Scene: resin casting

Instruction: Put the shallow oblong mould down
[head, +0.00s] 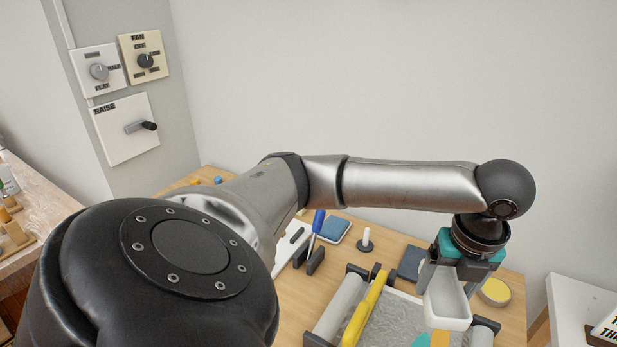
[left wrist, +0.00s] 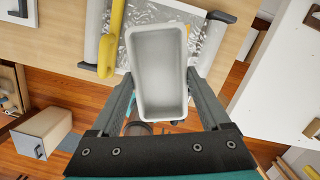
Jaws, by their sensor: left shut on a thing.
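The shallow oblong mould (head: 447,310) is a pale grey-white rectangular tray with rounded corners and an empty hollow. My left gripper (head: 456,282) is shut on it and holds it near the right end of the wooden workbench. In the left wrist view the mould (left wrist: 160,75) sits between the two dark fingers, with its open hollow towards the camera. The mould hides part of the bench behind it. I cannot tell how high above the bench it is. My right gripper is in neither view.
Beneath the mould is a silvery crinkled surface (head: 395,320) between grey rollers, with a yellow bar (head: 365,308) along it. A yellow disc (head: 494,291), a dark pad (head: 411,263) and a white peg (head: 366,238) stand nearby. A white table (head: 580,305) is at the right.

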